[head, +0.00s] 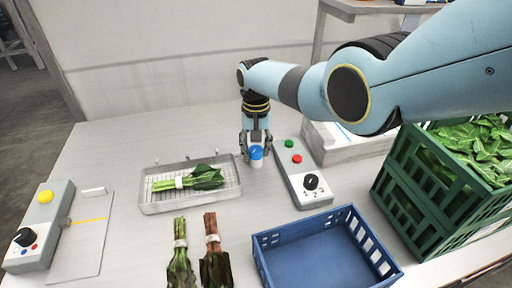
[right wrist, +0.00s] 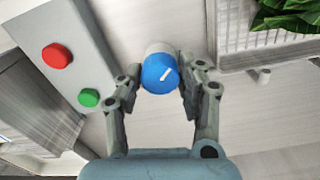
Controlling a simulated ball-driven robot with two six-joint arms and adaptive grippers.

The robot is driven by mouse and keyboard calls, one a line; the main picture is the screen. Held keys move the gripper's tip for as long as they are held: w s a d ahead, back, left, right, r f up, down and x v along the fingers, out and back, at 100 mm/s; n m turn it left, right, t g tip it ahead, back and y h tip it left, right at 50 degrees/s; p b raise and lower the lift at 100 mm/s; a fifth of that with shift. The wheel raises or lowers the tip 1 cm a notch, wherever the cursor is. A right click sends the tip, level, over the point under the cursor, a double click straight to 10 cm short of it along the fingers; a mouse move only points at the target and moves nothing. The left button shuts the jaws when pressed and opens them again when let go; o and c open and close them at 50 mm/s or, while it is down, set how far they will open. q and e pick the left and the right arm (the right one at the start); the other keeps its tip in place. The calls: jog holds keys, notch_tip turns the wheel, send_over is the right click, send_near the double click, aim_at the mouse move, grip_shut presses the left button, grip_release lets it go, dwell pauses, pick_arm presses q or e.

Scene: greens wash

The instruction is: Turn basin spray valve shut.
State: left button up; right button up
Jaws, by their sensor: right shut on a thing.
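The valve has a round blue knob (head: 256,153) with a white pointer mark on a pale post, standing on the table between the wire tray and a grey control box. In the right wrist view the blue knob (right wrist: 160,73) sits between my fingertips, its white mark slanting up to the right. My right gripper (head: 257,150) reaches down from above and is shut on the knob; in the wrist view the fingers (right wrist: 162,80) flank it on both sides. My left gripper is not in view.
A metal tray (head: 190,207) with a bundle of greens lies left of the valve. A grey control box (head: 310,198) with green and red buttons and a black dial stands right.

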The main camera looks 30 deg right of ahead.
aim_at(256, 149)
dwell(0.4)
jog(key=o, duration=1.2)
jog(key=shift+c, duration=0.2)
notch_tip(256, 149, up, 12)
